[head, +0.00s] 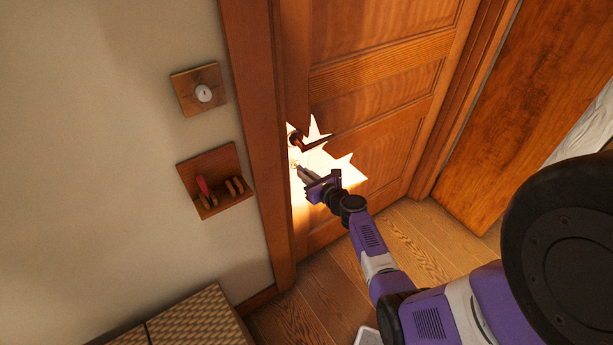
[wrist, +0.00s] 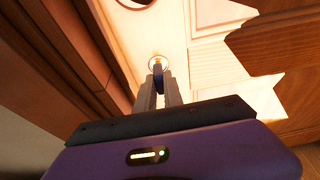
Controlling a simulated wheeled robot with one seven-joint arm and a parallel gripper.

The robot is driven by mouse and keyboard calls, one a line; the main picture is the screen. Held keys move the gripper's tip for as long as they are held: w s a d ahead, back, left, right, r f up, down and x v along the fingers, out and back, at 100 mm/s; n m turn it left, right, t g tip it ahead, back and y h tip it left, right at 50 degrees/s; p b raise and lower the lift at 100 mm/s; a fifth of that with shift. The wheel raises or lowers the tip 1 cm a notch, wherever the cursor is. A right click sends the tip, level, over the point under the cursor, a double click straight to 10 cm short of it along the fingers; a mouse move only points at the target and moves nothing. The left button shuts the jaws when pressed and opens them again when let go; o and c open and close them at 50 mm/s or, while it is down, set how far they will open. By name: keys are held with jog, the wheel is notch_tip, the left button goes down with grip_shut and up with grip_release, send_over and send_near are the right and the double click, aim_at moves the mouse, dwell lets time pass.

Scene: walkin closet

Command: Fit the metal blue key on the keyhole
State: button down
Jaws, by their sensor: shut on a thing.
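My gripper (head: 303,173) reaches to the wooden door (head: 375,105) just below its dark handle (head: 295,137). In the wrist view my gripper (wrist: 158,92) is shut on the blue key (wrist: 158,76), a small dark blue piece between the fingertips. The key points at the round keyhole plate (wrist: 159,62) on the door. A small yellowish bit shows at the plate, ahead of the blue part. I cannot tell whether the key tip is inside the keyhole or only at it. In the head view the key is too small to make out.
A wooden wall rack (head: 216,182) with a red item and several wooden pegs hangs left of the door frame (head: 258,130). A round white knob on a wooden plate (head: 187,97) is above it. A woven box (head: 200,322) stands at the bottom left. Bright light falls around the lock.

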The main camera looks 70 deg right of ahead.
jog(key=shift+w, duration=0.1)
dwell(0.3)
jog(key=c, duration=1.4)
grip_release()
jog(key=p+v, duration=0.1)
jog(key=v, duration=0.6)
jog(key=shift+s+a+r, duration=0.1)
jog(key=shift+s+a, duration=0.05)
jog(key=shift+s, duration=0.25)
